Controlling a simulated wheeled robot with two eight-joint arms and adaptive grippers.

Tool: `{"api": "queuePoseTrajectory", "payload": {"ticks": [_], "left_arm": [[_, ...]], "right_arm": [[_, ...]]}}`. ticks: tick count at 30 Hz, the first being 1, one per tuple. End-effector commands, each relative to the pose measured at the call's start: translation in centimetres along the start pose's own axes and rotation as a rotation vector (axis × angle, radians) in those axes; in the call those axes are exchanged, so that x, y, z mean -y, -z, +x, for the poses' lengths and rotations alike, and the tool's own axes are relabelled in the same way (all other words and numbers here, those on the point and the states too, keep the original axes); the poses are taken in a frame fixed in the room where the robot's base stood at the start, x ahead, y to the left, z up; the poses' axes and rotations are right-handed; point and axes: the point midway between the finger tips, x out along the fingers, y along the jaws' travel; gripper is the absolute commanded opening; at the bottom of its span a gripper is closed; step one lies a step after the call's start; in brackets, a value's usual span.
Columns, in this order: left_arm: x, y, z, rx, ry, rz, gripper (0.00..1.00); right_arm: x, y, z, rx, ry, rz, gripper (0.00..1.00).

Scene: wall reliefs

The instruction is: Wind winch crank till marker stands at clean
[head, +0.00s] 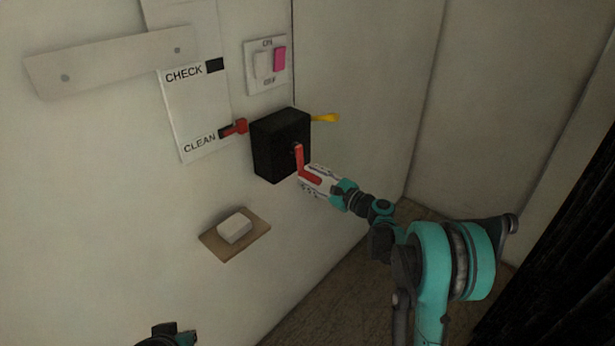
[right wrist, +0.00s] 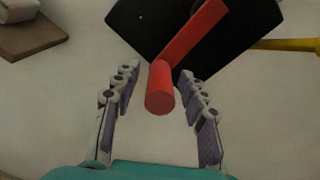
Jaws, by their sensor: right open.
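The black winch box (head: 268,155) is fixed on the wall, and its red crank (head: 299,158) sticks out of the front. In the right wrist view the crank's red handle (right wrist: 160,88) lies between the spread fingers of my right gripper (right wrist: 160,95), with gaps on both sides. In the head view my right gripper (head: 310,178) is at the crank. A red marker (head: 238,127) stands beside the black block at the CLEAN label on the white scale panel (head: 190,112). The CHECK label is higher up. Only a dark part of my left arm (head: 168,336) shows at the bottom edge; its fingertips cannot be made out.
A yellow lever (head: 325,118) juts from the box's right side. A switch plate (head: 267,64) with a white and a pink rocker is above. A small shelf (head: 212,240) with a white block (head: 235,228) is below left. A blank strip (head: 110,62) is at upper left.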

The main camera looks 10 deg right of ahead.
Motion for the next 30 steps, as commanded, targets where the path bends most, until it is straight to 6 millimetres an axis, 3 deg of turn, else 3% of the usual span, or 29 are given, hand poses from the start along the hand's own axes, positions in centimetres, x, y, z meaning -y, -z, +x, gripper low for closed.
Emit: {"api": "queuePoseTrajectory", "payload": {"ticks": [9,15,30], "left_arm": [[0.0,0.0,0.0,0.000,0.000,0.000,0.00],[0.0,0.0,0.0,0.000,0.000,0.000,0.00],[0.0,0.0,0.0,0.000,0.000,0.000,0.00]], "right_arm": [[0.0,0.0,-7.0,-0.002,0.003,-0.001,0.43],[-0.1,0.0,-9.8,-0.001,0.000,-0.001,0.43],[-0.1,-0.1,-10.5,0.000,-0.001,-0.001,0.43]]}}
